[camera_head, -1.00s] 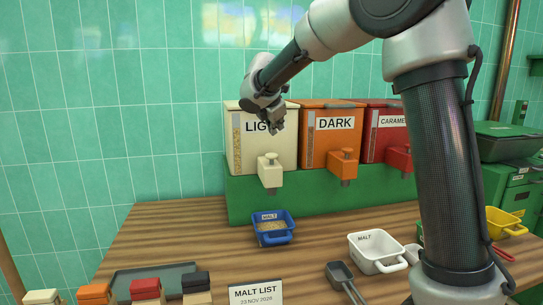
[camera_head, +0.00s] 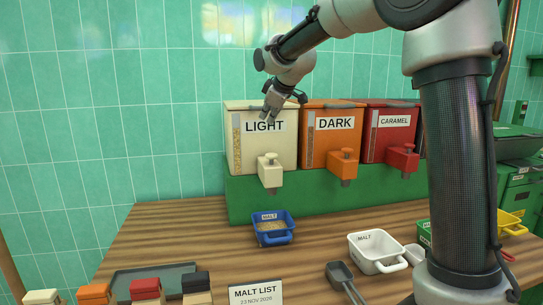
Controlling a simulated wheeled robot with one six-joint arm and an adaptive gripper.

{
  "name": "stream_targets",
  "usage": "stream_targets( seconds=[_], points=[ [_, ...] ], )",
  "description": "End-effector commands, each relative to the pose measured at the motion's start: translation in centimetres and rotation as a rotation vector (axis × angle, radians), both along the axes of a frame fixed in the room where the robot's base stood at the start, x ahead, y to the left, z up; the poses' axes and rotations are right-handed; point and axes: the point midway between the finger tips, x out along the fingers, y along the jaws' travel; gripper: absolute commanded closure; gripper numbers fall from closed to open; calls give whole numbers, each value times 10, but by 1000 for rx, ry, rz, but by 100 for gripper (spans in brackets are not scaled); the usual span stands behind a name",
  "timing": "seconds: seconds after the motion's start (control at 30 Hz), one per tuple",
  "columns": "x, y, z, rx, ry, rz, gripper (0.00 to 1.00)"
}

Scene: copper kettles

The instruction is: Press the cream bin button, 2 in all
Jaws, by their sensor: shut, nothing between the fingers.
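The cream bin (camera_head: 245,150), labelled LIGHT, stands at the left of a row of bins on a green stand. Its cream button (camera_head: 269,157) sits on top of the spout block at the lower front of the bin. My gripper (camera_head: 268,117) is shut and empty, fingers pointing down. In the picture it overlaps the LIGHT label, above the button and apart from it. A blue MALT tub (camera_head: 272,228) with some grain in it stands on the counter below and in front of the cream spout.
An orange DARK bin (camera_head: 320,152) and a red CARAMEL bin (camera_head: 378,150) stand to the right. A white MALT tub (camera_head: 370,262), a dark scoop (camera_head: 340,276) and a MALT LIST card (camera_head: 255,294) are in front. The wooden counter (camera_head: 170,225) is clear at left.

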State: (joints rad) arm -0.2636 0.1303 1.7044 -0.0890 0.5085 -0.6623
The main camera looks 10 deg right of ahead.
Motion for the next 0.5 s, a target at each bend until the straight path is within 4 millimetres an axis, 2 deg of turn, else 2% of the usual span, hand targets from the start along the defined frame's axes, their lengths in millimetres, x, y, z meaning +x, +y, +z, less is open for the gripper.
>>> stream_targets(
  seconds=[0.27, 0.5],
  points=[
    [0, 0, -17, -3, 2, 0, 100],
    [0, 0, -53, -4, 4, 2, 100]
  ],
)
